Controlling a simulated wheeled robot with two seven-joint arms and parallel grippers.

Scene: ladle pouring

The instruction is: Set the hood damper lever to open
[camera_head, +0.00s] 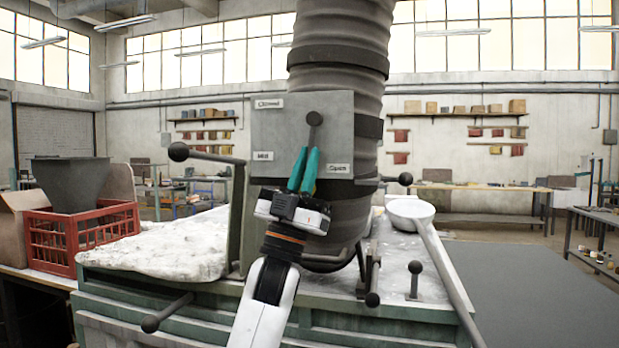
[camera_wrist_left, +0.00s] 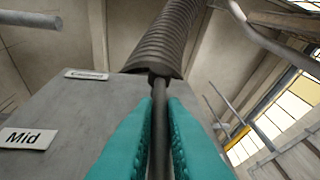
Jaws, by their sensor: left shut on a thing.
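The hood damper lever (camera_head: 314,132) is a dark rod on the front of a grey plate (camera_head: 283,125) fixed to the hood duct. Its dark round end shows at the top, and the rod runs down between my fingers, where its lower part is hidden. The plate has a "Closed" label (camera_head: 268,103) at upper left, a "Mid" label (camera_head: 262,156) at lower left and an "Open" label (camera_head: 339,169) at lower right. My left gripper (camera_head: 306,152) has its teal fingers shut on the lever. In the left wrist view the rod (camera_wrist_left: 160,93) lies between both fingers. My right gripper is out of view.
The ribbed duct (camera_head: 345,25) rises behind the plate. Ball-ended handles (camera_head: 179,152) stick out around the green furnace (camera_head: 130,290). A long-handled ladle (camera_head: 410,208) rests at right.

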